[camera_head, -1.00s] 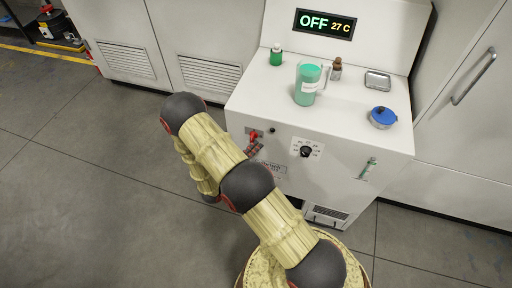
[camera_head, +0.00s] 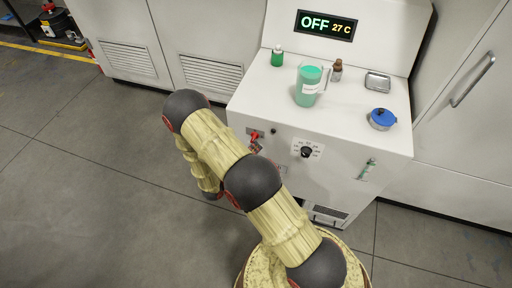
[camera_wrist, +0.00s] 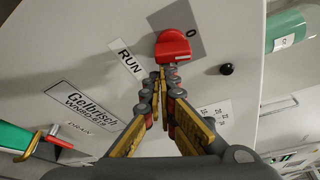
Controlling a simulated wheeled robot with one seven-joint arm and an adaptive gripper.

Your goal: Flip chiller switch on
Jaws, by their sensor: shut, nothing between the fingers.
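The chiller is the white cabinet (camera_head: 325,180), and its display (camera_head: 326,24) reads OFF and 27 C. Its red switch (camera_head: 255,135) is at the upper left of the front panel. In the wrist view the red switch (camera_wrist: 173,46) sits on a grey plate, between a RUN label (camera_wrist: 131,62) on the left and a 0 mark on the right. My gripper (camera_wrist: 161,78) is shut and empty, with its fingertips just below the switch; I cannot tell whether they touch it. In the head view my gripper (camera_head: 257,148) is small and partly hidden by my arm.
A green pitcher (camera_head: 307,88), a green bottle (camera_head: 277,57), a brown bottle (camera_head: 337,71) and a blue-lidded pot (camera_head: 382,118) stand on top. Floor to the left is clear.

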